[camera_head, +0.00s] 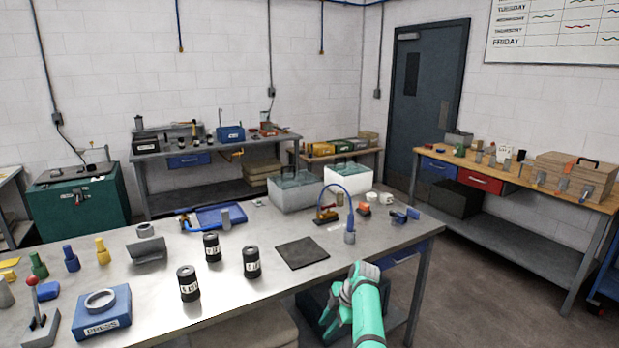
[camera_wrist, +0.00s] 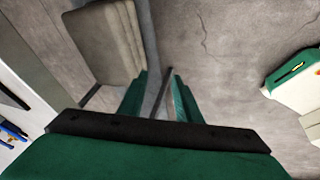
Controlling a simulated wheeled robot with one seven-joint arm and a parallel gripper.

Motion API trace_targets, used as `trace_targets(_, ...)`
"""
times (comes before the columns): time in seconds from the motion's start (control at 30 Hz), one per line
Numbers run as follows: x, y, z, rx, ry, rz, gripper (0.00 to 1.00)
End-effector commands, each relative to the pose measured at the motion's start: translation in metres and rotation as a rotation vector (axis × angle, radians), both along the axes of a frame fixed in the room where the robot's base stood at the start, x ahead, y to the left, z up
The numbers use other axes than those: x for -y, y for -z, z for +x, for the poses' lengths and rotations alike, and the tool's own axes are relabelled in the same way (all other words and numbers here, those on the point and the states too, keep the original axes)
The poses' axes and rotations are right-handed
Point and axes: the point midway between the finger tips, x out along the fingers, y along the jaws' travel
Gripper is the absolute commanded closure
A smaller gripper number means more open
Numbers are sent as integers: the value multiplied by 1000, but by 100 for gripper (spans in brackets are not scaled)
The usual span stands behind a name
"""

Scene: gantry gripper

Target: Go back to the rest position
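My gripper (camera_head: 331,322) hangs at the end of my teal arm, low in front of the metal workbench (camera_head: 350,255) near its front right corner. In the wrist view, the two green fingers of my gripper (camera_wrist: 159,78) point away from the camera with a gap between them. Nothing is held between them; grey floor and a thin dark bar show through the gap. The gripper is partly hidden by my arm in the head view.
On the workbench stand several black labelled cans (camera_head: 189,284), a dark mat (camera_head: 302,253), clear bins (camera_head: 347,184) and a blue press (camera_head: 101,310). A wooden-topped side bench (camera_head: 510,187) stands at right. Open floor (camera_head: 480,290) lies between the benches.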

Motion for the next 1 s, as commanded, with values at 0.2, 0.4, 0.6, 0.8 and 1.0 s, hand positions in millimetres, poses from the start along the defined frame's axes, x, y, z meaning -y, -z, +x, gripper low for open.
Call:
trace_targets(0.2,-38,93,-18,28,152,22,69)
trace_targets(0.4,-68,161,-45,58,298,56,69)
trace_targets(0.6,-94,216,-83,89,452,101,69)
trace_targets(0.8,-114,259,-131,121,607,154,69)
trace_targets(1.0,-127,287,-186,153,764,217,69)
